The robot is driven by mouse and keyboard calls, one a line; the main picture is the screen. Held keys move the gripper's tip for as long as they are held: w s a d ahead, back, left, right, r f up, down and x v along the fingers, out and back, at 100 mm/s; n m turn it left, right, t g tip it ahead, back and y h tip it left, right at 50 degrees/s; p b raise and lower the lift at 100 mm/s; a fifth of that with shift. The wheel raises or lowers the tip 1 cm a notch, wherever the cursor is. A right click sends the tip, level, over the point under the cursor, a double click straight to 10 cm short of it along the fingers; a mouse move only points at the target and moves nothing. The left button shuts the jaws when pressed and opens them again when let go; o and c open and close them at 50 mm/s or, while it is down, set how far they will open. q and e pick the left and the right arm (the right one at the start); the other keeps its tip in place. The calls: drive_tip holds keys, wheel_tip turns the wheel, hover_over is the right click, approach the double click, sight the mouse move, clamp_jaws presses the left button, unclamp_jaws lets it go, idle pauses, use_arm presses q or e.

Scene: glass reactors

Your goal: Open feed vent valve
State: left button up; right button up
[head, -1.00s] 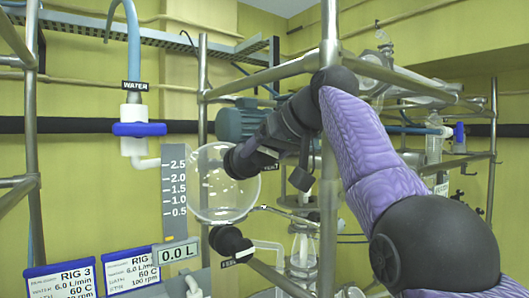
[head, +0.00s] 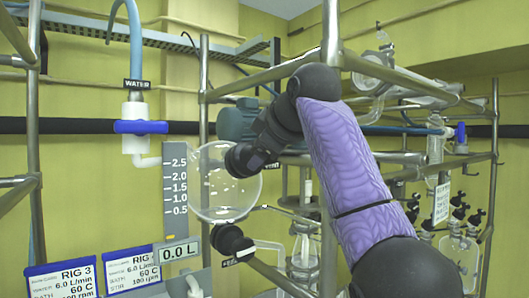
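A round clear glass vessel (head: 212,195) hangs at the middle left, beside a grey scale (head: 175,192) marked 0.5 to 2.5. A black round knob (head: 243,160) sits at the vessel's upper right; its label cannot be read now. A second black knob (head: 228,239) is below the vessel, with a partly hidden label. My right arm comes in from the lower right, and its dark gripper (head: 264,144) is right at the upper knob. The fingers cannot be made out, so whether they grip the knob is unclear. My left gripper is not in view.
A grey display (head: 180,252) reads 0.0 L. A blue-handled water valve (head: 140,128) is at the left. A metal post (head: 329,225) stands just behind my arm. Bottles with several black caps (head: 462,212) stand at the right. RIG 3 cards (head: 62,281) are at the lower left.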

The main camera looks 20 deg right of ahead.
drive_tip(key=n, duration=0.2)
drive_tip(key=n+t, duration=0.1)
drive_tip(key=n+h, duration=0.1)
drive_tip(key=n, duration=0.1)
drive_tip(key=shift+f+n+t, duration=0.25)
drive_tip(key=shift+n+t, duration=0.05)
drive_tip(key=n, duration=0.2)
drive_tip(key=n+t, duration=0.1)
drive_tip(key=n, duration=0.2)
drive_tip(key=shift+t, duration=0.3)
drive_tip(key=n, duration=0.3)
drive_tip(key=shift+t+y+p, duration=0.3)
drive_tip(key=shift+p, duration=0.05)
drive_tip(key=n, duration=0.3)
drive_tip(key=shift+f+t+y, duration=0.1)
drive_tip(key=shift+t+y, duration=0.2)
drive_tip(key=n+y, duration=0.1)
drive_tip(key=n, duration=0.3)
drive_tip(key=shift+t, duration=0.3)
drive_tip(key=shift+n+y, duration=0.8)
drive_tip(key=shift+n, duration=1.4)
